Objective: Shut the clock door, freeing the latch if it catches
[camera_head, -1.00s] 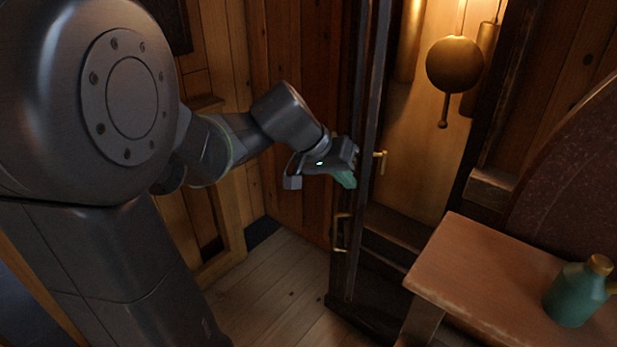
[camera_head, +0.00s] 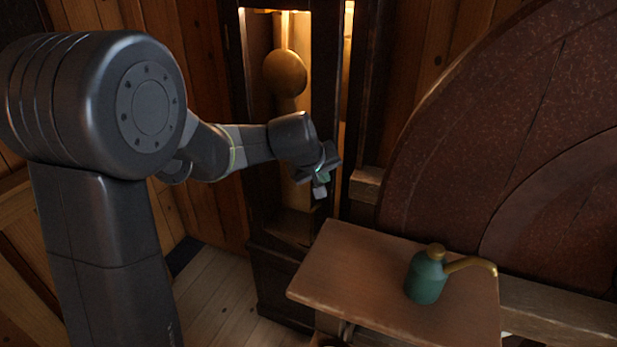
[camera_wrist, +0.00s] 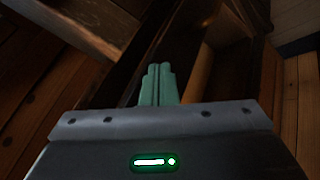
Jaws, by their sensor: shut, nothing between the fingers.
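The tall dark clock case (camera_head: 283,285) stands at the back, left of the bench. Its narrow framed door (camera_head: 322,70) is ajar. A lit gap shows between the door's right edge and the case's right post. The brass pendulum bob (camera_head: 285,73) shows through the door's opening. My gripper (camera_head: 322,178) is at the door's right stile, shut and empty; I cannot tell whether it touches. In the wrist view its green fingers (camera_wrist: 158,84) lie together against dark wood. The latch and brass handle are not visible now, perhaps hidden behind my gripper.
A wooden bench (camera_head: 345,270) stands in front and right of the clock, with a green oil can (camera_head: 427,277) with a brass spout on it. A large round reddish stone wheel (camera_head: 480,130) fills the right. Bare floor (camera_head: 215,295) is left of the clock.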

